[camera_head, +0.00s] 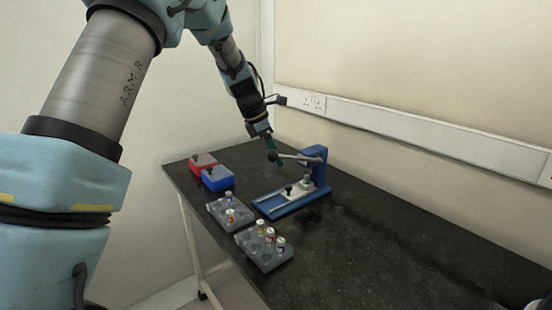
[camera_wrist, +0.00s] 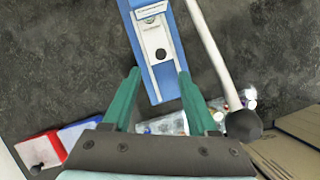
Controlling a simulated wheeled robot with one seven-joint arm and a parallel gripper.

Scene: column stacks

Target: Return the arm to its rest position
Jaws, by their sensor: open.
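My arm reaches in from the top left of the head view. My gripper (camera_head: 270,148) is above the dark bench, close to the lever of a blue press. In the wrist view my gripper's two green fingers (camera_wrist: 158,78) stand apart with nothing between their tips. The blue press (camera_head: 300,199) has a white sliding plate with a black knob. Its grey lever (camera_wrist: 210,45) ends in a black ball (camera_wrist: 243,125), just right of my right finger in the wrist view. I cannot tell whether the finger touches the ball.
A red box (camera_head: 204,162) and a blue box (camera_head: 216,178) sit at the bench's left edge. Two clear racks (camera_head: 222,216) (camera_head: 256,254) with several capped vials stand in front of the press. The bench (camera_head: 400,240) is bare on the right. A wall with white trunking runs behind.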

